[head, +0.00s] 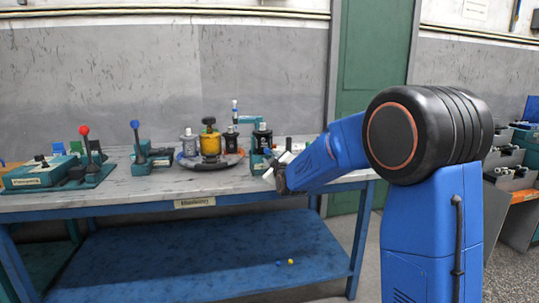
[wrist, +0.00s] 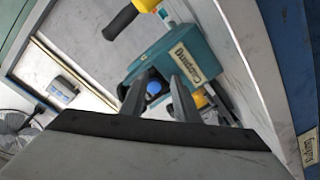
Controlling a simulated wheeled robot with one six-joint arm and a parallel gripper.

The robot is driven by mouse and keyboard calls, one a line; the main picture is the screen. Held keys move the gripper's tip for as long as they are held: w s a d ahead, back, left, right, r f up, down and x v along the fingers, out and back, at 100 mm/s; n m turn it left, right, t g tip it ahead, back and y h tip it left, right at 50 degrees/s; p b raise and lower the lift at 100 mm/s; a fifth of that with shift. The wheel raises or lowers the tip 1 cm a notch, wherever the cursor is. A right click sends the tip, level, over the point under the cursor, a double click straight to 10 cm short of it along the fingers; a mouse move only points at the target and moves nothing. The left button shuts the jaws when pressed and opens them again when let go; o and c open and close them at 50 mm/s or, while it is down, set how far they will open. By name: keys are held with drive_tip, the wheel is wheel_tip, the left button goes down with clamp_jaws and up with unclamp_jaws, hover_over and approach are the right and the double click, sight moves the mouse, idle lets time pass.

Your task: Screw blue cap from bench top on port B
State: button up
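My gripper (head: 281,178) is at the right end of the bench top in the head view, beside a teal device (head: 260,160). In the wrist view its two dark fingers (wrist: 160,84) stand apart. A round blue cap-like part (wrist: 153,87) shows between them, at the teal device (wrist: 160,58); I see no clear contact with either finger. A small blue spot (head: 180,156) lies on the bench top left of the round dark-based assembly (head: 210,160); it is too small to identify. I cannot make out port B.
The bench (head: 120,197) also holds a red-knobbed lever unit (head: 86,150) and a blue-knobbed lever unit (head: 140,150) at left. Small blue and yellow pieces (head: 291,261) lie on the lower shelf. Grey racks (head: 512,165) stand at the far right. The bench's front middle is clear.

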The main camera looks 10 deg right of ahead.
drive_tip(key=shift+s+r, duration=0.25)
drive_tip(key=shift+s, duration=0.3)
drive_tip(key=shift+s+r, duration=0.2)
drive_tip(key=shift+s, duration=0.35)
drive_tip(key=o, duration=0.5)
drive_tip(key=shift+r, duration=0.1)
drive_tip(key=shift+s+d, duration=0.2)
drive_tip(key=shift+s, duration=2.75)
drive_tip(key=shift+s, duration=0.1)
